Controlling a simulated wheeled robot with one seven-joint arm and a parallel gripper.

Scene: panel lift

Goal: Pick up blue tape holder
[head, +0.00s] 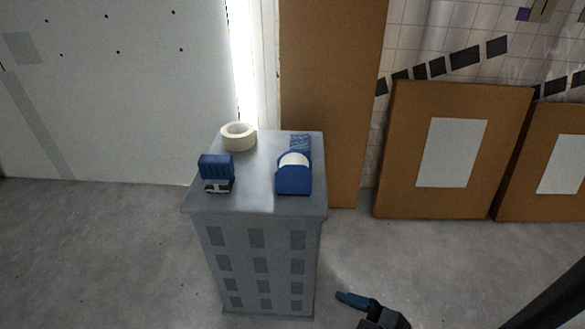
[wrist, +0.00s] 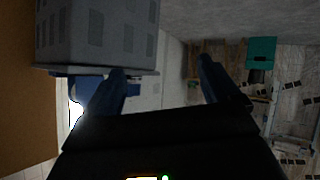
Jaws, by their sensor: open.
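The blue tape holder (head: 293,181), with a pale rounded roll at its top, stands on the right part of the grey cabinet's top (head: 255,190). My gripper (wrist: 162,68) is open, with nothing between its two blue fingers in the wrist view. In the head view, one blue finger (head: 352,299) shows low, to the right of the cabinet and apart from the tape holder. In the wrist view, a blue shape (wrist: 92,93) lies at the cabinet's edge, partly behind a finger; I cannot tell which object it is.
A cream tape roll (head: 238,137) sits at the back left of the cabinet top. A smaller blue item (head: 216,168) with a grey-white base stands at the front left. Brown panels (head: 450,150) lean against the wall at right. Grey floor (head: 100,250) is clear at left.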

